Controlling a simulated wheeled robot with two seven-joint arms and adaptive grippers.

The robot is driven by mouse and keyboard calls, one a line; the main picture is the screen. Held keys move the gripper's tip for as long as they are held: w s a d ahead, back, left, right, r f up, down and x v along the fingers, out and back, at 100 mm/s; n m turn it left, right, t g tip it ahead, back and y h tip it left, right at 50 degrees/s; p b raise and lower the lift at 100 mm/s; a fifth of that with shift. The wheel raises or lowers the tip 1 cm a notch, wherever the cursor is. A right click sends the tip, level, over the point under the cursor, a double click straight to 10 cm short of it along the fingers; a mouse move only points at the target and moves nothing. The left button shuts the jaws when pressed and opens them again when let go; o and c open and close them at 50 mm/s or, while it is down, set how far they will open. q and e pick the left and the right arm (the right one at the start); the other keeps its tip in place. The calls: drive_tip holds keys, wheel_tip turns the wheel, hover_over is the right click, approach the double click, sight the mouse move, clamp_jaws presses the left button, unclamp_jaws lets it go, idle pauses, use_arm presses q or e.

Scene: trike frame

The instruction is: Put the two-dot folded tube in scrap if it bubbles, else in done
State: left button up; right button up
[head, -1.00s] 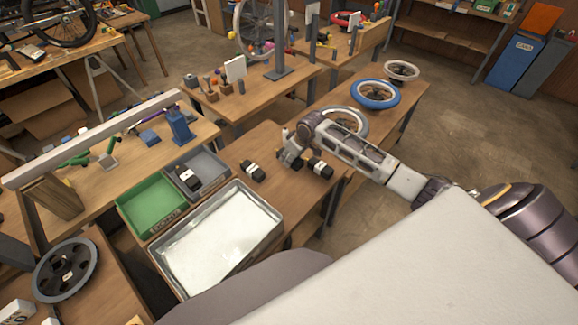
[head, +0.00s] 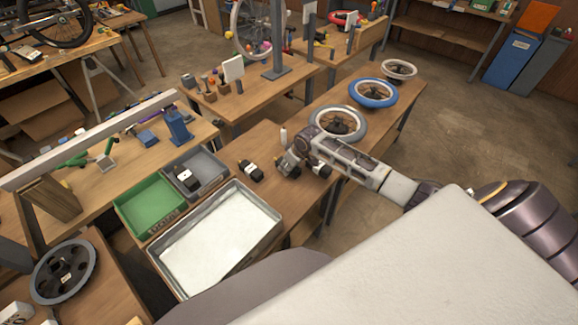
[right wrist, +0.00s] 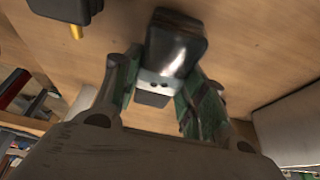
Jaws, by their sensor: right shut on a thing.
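My right gripper (head: 284,168) is low over the middle bench; its fingers (right wrist: 160,95) are shut on a black folded tube (right wrist: 175,45). The held tube has a white band with two dark dots (right wrist: 154,83), facing the right wrist camera. In the head view the gripper mostly hides this tube. Another black tube with a white band (head: 250,170) lies left of the gripper, and one (head: 319,168) lies right of it. A further tube (head: 187,179) lies in the grey bin (head: 213,166). My left gripper is not in view.
A green bin (head: 150,205) stands beside the grey one; its front lettering is too small to read. A metal tray of pale liquid (head: 215,240) stands in front of them, its surface showing no clear bubbles. Wheels (head: 338,122) lie on the bench behind my arm.

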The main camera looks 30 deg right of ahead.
drive_tip(key=shift+f, duration=0.3)
drive_tip(key=o, duration=1.2)
drive_tip(key=shift+r, duration=0.2)
drive_tip(key=v, duration=1.1)
drive_tip(key=shift+s+r, duration=0.2)
drive_tip(key=shift+r, duration=0.15)
drive_tip(key=shift+o, duration=0.4)
drive_tip(key=shift+d, duration=0.1)
